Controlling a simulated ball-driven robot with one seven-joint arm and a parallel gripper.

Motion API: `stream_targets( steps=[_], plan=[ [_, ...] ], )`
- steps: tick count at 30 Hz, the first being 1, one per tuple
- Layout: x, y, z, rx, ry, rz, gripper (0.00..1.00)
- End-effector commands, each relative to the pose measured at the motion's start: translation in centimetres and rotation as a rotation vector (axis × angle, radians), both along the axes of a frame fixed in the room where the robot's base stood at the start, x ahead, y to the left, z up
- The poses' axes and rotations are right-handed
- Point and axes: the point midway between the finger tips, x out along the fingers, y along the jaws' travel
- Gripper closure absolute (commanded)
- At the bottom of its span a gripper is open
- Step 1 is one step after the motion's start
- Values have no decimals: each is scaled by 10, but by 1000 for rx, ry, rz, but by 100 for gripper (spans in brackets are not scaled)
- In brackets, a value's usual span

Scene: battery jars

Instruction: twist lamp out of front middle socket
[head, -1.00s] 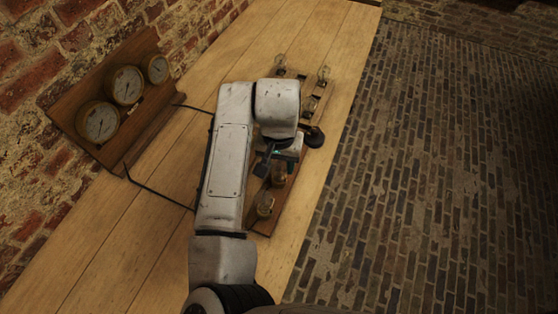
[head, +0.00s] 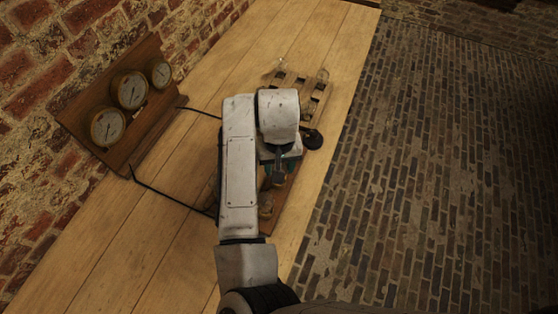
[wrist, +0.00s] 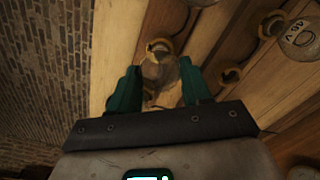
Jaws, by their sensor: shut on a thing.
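My gripper (wrist: 160,85) is shut on a glass lamp (wrist: 158,68) in the wrist view, with one green finger on each side of it. A brass ring shows at the lamp's far end; I cannot tell whether it is seated in a socket. In the head view my gripper (head: 273,178) is over the near part of the wooden socket board (head: 283,204), and my arm hides most of the board's middle. Another lamp (head: 266,207) stands on the near end of the board.
A second lamp marked 48 V (wrist: 298,36) and a brass ring (wrist: 231,76) are to the right in the wrist view. A dark round knob (head: 312,139) sits at the board's right edge. A gauge panel (head: 145,140) with a black cable stands left. The table's right edge is close.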

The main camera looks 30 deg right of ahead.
Motion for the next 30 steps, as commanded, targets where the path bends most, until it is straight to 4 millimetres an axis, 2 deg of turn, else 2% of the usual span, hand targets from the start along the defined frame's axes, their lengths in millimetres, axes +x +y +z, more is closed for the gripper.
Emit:
stream_targets(
  steps=[13,30],
  plan=[
    [0,0,1,0,0,193,89],
    [0,-1,2,-1,1,267,89]
  ],
)
